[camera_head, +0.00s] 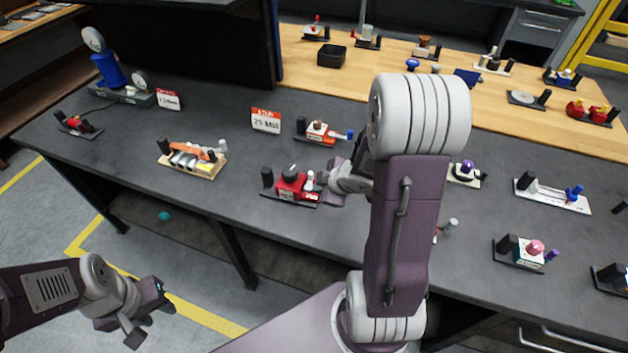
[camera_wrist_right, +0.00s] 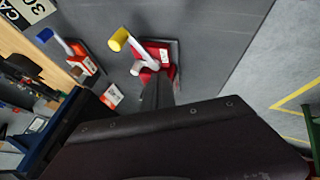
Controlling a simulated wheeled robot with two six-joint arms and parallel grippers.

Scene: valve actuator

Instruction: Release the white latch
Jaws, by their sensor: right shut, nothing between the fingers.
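A red valve device (camera_head: 291,188) with a black knob stands on the dark table in the head view, with a small white part on its right side. In the right wrist view a red device (camera_wrist_right: 158,54) carries a white latch (camera_wrist_right: 138,49) that ends in a yellow cylinder. My right gripper (camera_head: 322,184) is at the right side of the red device. In the right wrist view its fingers (camera_wrist_right: 157,88) are shut and empty, close to the device; contact cannot be told. My left gripper (camera_head: 149,316) is open and empty, off the table's front edge.
An orange-and-white device (camera_head: 320,132) stands behind, near a red-and-white sign (camera_head: 265,121). An orange clamp on a wooden base (camera_head: 192,158) stands to the left. Several other devices, including a pink-knobbed one (camera_head: 535,247), stand at the right.

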